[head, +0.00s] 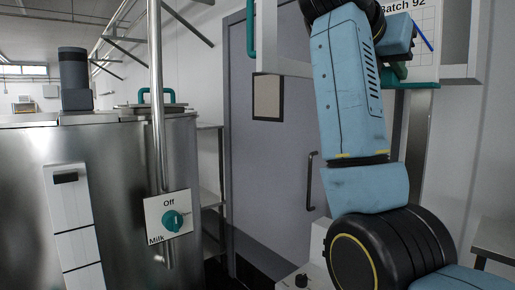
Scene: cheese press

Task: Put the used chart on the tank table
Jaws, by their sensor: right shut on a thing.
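A white gridded chart marked "Batch 92" (421,50) is at the top right, its upper part cut off by the picture edge. A blue diagonal line crosses its right side. My right gripper (397,45) is at the chart's left edge, shut on it, with its fingertips mostly hidden. My right arm rises from the lower right and bends over at the top. A metal table (494,238) shows in part at the right edge; I cannot tell if it is the tank table. My left gripper is out of view.
A large steel tank (120,190) with a Milk/Off valve plate (168,216) fills the left. A grey door (265,165) stands behind. A teal-edged ledge (412,86) is below the chart. Metal shelves (209,160) stand between tank and door.

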